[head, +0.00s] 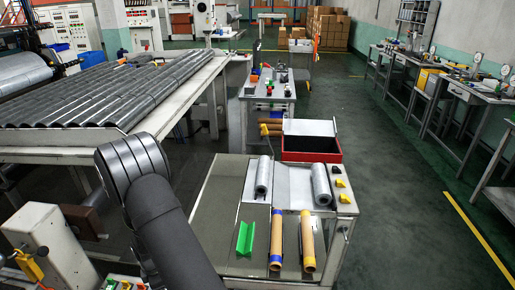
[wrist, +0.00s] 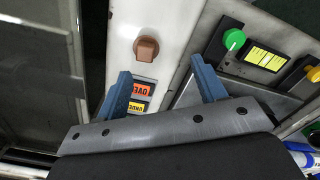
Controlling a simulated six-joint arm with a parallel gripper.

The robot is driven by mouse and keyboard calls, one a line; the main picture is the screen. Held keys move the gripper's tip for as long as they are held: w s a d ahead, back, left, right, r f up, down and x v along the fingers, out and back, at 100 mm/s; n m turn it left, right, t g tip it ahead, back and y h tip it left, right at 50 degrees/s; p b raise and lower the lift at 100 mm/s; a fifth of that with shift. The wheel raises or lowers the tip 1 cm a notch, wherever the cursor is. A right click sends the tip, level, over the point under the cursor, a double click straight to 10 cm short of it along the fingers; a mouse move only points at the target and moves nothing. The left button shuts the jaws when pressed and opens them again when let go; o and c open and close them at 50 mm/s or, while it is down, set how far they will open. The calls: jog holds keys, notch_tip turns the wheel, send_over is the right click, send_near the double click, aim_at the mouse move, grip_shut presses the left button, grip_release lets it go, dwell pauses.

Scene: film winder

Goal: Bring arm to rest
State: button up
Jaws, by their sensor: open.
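My gripper (wrist: 160,68) shows in the wrist view with its two blue fingers spread apart and nothing between the tips. It is over a pale machine panel with a brown knob (wrist: 146,47) just beyond the fingertips. The red and yellow label plates (wrist: 141,97) beside the left finger read OVER and UNDER. A green button (wrist: 234,39) is to the right of the right finger. I cannot tell whether the fingers touch the panel. In the head view my arm reaches along the lower left, and the gripper itself is not visible there.
A grey cart (head: 208,195) right of my arm carries film rolls, brown tubes and a green V-shaped block (head: 245,238). A red open box (head: 311,149) stands behind it. A rack of grey rolls (head: 100,90) fills the left.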

jog(key=w+d+m, duration=0.3)
jog(key=d, duration=0.5)
jog(key=w+d+r+m, duration=0.1)
jog(key=w+d+m, duration=0.3)
jog(key=d, duration=0.5)
